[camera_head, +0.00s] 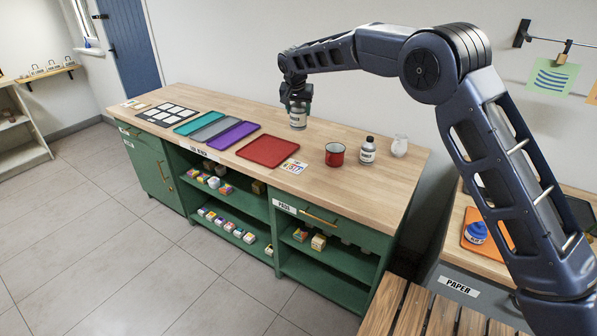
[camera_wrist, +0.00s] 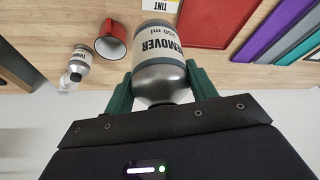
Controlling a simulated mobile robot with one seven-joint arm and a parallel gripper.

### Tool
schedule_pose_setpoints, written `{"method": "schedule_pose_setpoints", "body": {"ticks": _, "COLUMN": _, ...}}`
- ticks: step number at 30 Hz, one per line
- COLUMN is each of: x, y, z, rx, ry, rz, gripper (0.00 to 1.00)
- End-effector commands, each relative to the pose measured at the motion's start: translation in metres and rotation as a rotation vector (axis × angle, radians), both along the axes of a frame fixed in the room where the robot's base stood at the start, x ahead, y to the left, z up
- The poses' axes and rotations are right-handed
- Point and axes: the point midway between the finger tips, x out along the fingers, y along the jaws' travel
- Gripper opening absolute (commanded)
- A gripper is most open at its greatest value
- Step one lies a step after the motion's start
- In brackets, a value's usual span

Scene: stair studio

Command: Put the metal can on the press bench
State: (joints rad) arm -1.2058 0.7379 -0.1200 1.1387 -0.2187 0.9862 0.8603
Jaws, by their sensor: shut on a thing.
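The metal can (camera_wrist: 160,62) is silver with a white label reading REMOVER 250 ml. My gripper (camera_wrist: 160,88) is shut on it, with one green finger on each side. In the head view the can (camera_head: 298,117) hangs upright below my gripper (camera_head: 296,98), over the back of the long wooden-topped green bench (camera_head: 325,136). I cannot tell whether its base touches the top. No sign naming a press bench is readable; the green bench has a label whose second word looks like BENCH.
Near the can are a red mug (camera_head: 334,155), a bottle (camera_head: 368,150) and a whitish jar (camera_head: 399,146). A red tray (camera_head: 267,151) and a purple tray (camera_head: 232,135) lie left. A PAPER-labelled bench (camera_head: 470,262) stands at right. Grey floor (camera_head: 110,240) in front is clear.

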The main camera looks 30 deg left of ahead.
Motion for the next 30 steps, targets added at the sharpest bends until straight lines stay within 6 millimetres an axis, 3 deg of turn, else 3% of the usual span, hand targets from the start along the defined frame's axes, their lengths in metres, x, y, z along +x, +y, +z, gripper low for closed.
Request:
{"method": "schedule_pose_setpoints", "body": {"ticks": 5, "x": 0.000, "y": 0.000, "z": -0.002, "rx": 0.000, "ry": 0.000, "rz": 0.000, "gripper": 0.24}}
{"method": "schedule_pose_setpoints", "body": {"ticks": 8, "x": 0.000, "y": 0.000, "z": -0.015, "rx": -0.002, "ry": 0.000, "rz": 0.001, "gripper": 0.24}}
{"method": "schedule_pose_setpoints", "body": {"ticks": 24, "x": 0.001, "y": -0.001, "z": -0.129, "rx": -0.002, "ry": 0.001, "rz": -0.001, "gripper": 0.24}}
{"method": "schedule_pose_setpoints", "body": {"ticks": 30, "x": 0.001, "y": 0.000, "z": -0.153, "rx": 0.000, "ry": 0.000, "rz": 0.000, "gripper": 0.24}}
